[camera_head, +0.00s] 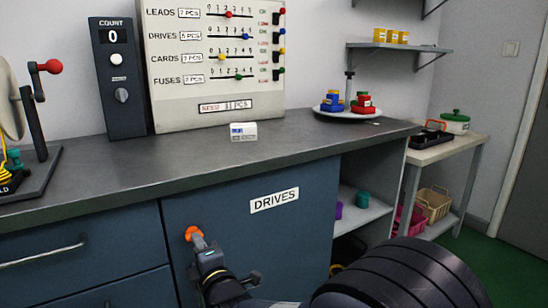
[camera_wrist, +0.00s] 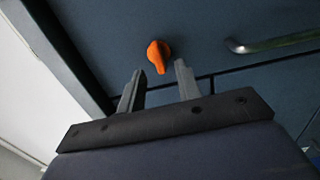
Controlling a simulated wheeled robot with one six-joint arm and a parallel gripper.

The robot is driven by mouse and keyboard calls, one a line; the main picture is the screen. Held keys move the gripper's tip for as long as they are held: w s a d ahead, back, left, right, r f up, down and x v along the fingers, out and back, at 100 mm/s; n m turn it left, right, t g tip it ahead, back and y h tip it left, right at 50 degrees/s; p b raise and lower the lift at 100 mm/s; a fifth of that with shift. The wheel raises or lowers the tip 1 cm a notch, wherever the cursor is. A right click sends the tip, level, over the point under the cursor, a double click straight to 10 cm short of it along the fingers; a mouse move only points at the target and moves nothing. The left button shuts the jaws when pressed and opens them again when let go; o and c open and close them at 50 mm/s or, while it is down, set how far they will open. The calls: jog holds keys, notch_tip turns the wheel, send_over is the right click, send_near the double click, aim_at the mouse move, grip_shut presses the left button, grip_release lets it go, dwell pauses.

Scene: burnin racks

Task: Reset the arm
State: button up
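My gripper (camera_head: 203,247) is low in front of the blue cabinet door (camera_head: 262,240) labelled DRIVES, just below an orange knob (camera_head: 192,232) on that door. In the wrist view my gripper (camera_wrist: 159,76) has its two fingers apart, with nothing between them. The orange knob (camera_wrist: 159,52) shows just beyond the fingertips, roughly in line with the gap. I cannot tell whether a finger touches it. My dark arm reaches in from the bottom right of the head view.
The grey worktop (camera_head: 180,162) above carries a count box (camera_head: 118,80), a slider board (camera_head: 215,65), a small white box (camera_head: 243,131) and a white plate (camera_head: 346,114). A drawer handle (camera_head: 42,254) is at left. Open shelves (camera_head: 362,215) and a side table (camera_head: 448,150) stand right.

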jog(key=p+v, duration=0.1)
jog(key=v, duration=0.6)
jog(key=w+a+m, duration=0.5)
jog(key=w+m, duration=0.3)
jog(key=m, duration=0.3)
jog(key=shift+w+r, duration=0.2)
jog(key=shift+w, duration=0.1)
dwell(0.4)
jog(key=shift+m, duration=0.3)
